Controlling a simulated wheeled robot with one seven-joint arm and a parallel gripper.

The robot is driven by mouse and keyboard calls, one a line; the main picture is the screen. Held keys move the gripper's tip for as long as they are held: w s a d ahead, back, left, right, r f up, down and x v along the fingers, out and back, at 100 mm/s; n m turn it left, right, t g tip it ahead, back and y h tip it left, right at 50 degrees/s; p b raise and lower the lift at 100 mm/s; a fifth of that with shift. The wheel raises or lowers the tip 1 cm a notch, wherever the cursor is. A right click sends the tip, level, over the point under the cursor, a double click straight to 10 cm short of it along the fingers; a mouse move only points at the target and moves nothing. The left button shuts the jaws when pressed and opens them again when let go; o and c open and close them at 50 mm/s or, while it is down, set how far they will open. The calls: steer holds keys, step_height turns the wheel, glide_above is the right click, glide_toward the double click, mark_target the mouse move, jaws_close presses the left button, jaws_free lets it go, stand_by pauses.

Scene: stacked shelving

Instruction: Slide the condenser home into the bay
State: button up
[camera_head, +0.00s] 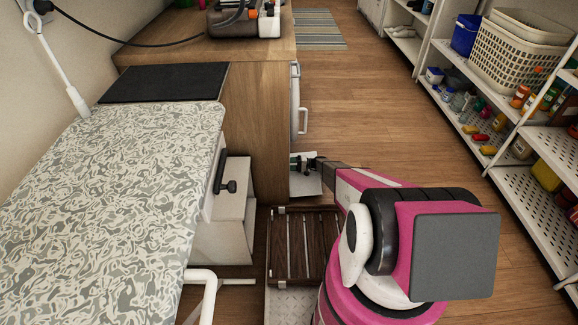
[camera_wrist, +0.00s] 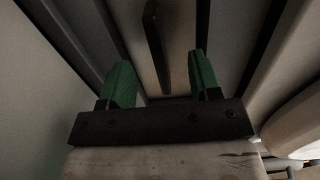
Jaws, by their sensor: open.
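My gripper (camera_head: 300,161) is low beside the right face of the wooden cabinet, close to a pale flap-like panel (camera_head: 308,186) at floor level. In the wrist view the green fingers of my gripper (camera_wrist: 160,75) are open and apart. A dark upright bar (camera_wrist: 155,45), which looks like a handle, shows in the gap ahead of them. It stands on a pale face (camera_wrist: 178,40), likely the condenser's front, with dark gaps along both sides. I cannot tell how deep this face sits in the bay. The cabinet and arm hide the condenser and bay in the head view.
The wooden cabinet (camera_head: 255,125) has a white door part (camera_head: 298,100) on its right. A white box with a black handle (camera_head: 222,215) stands by the ironing board (camera_head: 110,190). A slatted dark rack (camera_head: 300,245) lies low in front. Shelving (camera_head: 540,165) lines the right; floor between is clear.

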steer(key=d, duration=0.9)
steer(key=shift+w+d, duration=0.2)
steer(key=shift+d, duration=0.05)
